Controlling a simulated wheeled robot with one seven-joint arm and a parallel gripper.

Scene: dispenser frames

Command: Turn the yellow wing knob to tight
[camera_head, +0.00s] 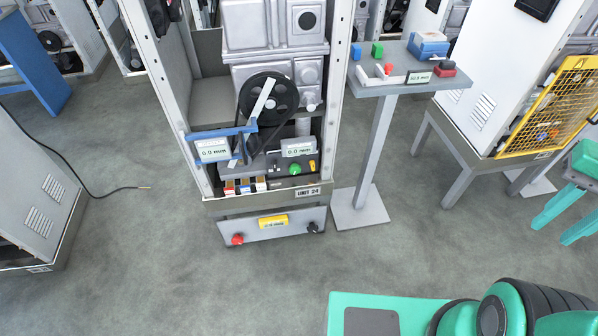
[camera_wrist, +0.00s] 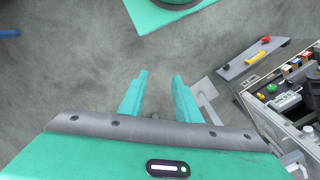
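The yellow wing knob (camera_head: 312,165) is a small yellow piece on the dark control panel low in the open cabinet, just right of a round green knob (camera_head: 295,168). It also shows small at the right of the wrist view (camera_wrist: 261,97). Its exact angle is too small to tell. My gripper (camera_head: 553,218) hangs at the right edge of the head view, well away from the cabinet. In the wrist view its two teal fingers (camera_wrist: 160,82) are spread apart over the grey floor, with nothing between them.
A grey pedestal table (camera_head: 362,88) with small blocks stands between my gripper and the cabinet. A yellow mesh guard (camera_head: 552,108) is on the machine at right. A low front plate (camera_head: 250,232) carries red and black knobs. Floor before the cabinet is clear.

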